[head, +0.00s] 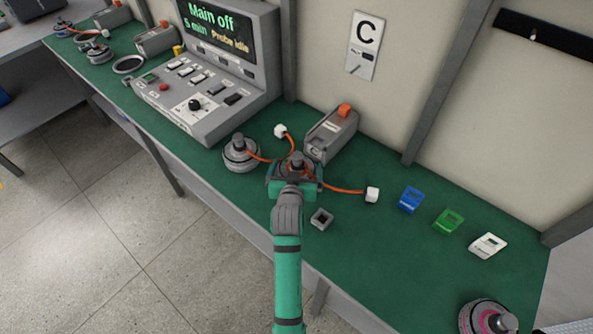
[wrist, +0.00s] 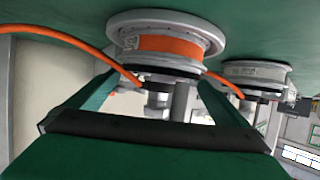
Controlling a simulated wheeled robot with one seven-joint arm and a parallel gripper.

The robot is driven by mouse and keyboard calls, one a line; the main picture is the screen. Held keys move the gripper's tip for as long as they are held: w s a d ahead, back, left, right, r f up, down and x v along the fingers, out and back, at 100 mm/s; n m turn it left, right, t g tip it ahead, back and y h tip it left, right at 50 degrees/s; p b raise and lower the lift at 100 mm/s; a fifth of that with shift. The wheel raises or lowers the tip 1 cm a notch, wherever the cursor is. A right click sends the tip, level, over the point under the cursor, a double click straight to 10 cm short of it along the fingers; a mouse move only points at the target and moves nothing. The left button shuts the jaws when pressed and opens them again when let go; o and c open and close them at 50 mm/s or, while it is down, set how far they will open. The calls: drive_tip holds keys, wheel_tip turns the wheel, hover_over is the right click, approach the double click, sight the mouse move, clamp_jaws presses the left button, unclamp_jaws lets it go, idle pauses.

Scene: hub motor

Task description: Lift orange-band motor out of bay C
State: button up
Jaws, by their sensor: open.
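The orange-band motor (wrist: 168,43) is a round grey hub with an orange band around its side and a dark shaft, shown upside down in the wrist view. In the head view the motor (head: 297,159) sits on the green bench below the bay C sign (head: 364,46), partly hidden by my gripper (head: 295,175). My gripper is open, and in the wrist view its two green fingers (wrist: 158,88) stand either side of the shaft with a gap visible. Contact with the motor cannot be told. Orange cables run to white plugs (head: 280,131) and (head: 372,194).
A grey-banded motor (head: 240,154) stands close on the left. A grey box with an orange knob (head: 331,133) is just behind. A small square grey socket (head: 321,219) lies in front. Blue (head: 411,200), green and white tags lie right, with a pink-marked motor (head: 487,317) at the near corner.

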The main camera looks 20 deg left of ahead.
drive_tip(key=shift+w+f, duration=0.25)
drive_tip(key=shift+w, duration=0.4)
drive_tip(key=shift+a, duration=0.1)
drive_tip(key=shift+c, duration=0.3)
drive_tip(key=c, duration=1.5)
drive_tip(key=shift+w+r, duration=0.1)
drive_tip(key=shift+r, duration=0.05)
drive_tip(key=c, duration=0.3)
drive_tip(key=shift+a, duration=0.1)
drive_tip(key=shift+r, duration=0.1)
